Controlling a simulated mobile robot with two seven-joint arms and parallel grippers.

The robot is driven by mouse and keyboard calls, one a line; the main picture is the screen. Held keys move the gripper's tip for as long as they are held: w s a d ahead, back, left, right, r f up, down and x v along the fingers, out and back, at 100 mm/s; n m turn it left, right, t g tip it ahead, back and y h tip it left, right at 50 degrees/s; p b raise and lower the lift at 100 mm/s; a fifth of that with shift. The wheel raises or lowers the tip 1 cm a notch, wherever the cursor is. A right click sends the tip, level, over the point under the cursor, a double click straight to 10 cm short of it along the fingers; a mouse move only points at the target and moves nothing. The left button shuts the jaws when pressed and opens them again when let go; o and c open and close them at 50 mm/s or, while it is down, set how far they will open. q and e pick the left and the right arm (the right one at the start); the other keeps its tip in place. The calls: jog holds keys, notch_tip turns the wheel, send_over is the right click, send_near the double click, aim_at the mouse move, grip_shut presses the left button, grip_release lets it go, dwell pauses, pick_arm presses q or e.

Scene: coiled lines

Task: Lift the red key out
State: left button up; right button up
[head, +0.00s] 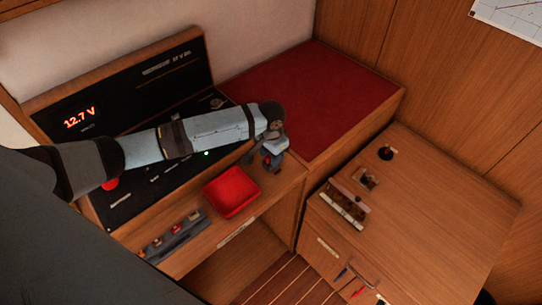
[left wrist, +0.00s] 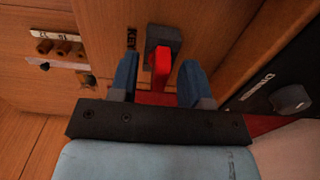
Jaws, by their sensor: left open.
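The red key (left wrist: 160,70) stands in a dark grey block (left wrist: 165,38) on a wooden ledge, beside a "KEY" label (left wrist: 131,38). My left gripper (left wrist: 157,82) is open, with one blue finger on each side of the key. In the left wrist view gaps show between the key and both fingers. In the head view my left gripper (head: 264,163) is over the ledge's right end, and a bit of the red key (head: 267,160) shows by the fingers. The key's lower part is hidden in the block. My right gripper is not in view.
A red tray (head: 232,190) and a grey rack (head: 173,238) lie on the ledge. Behind is a black panel (head: 130,200) with switches. A red cushion (head: 310,100) lies behind the gripper. A wooden cabinet (head: 440,200) with a small holed rack (head: 343,205) stands right.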

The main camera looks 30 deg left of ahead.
pick_arm(q)
jog(key=shift+f, duration=0.2)
grip_shut()
jog(key=shift+r, duration=0.1)
notch_tip(320, 180, up, 20)
jog(key=shift+p, duration=0.3)
dwell(0.6)
jog(key=shift+s, duration=0.1)
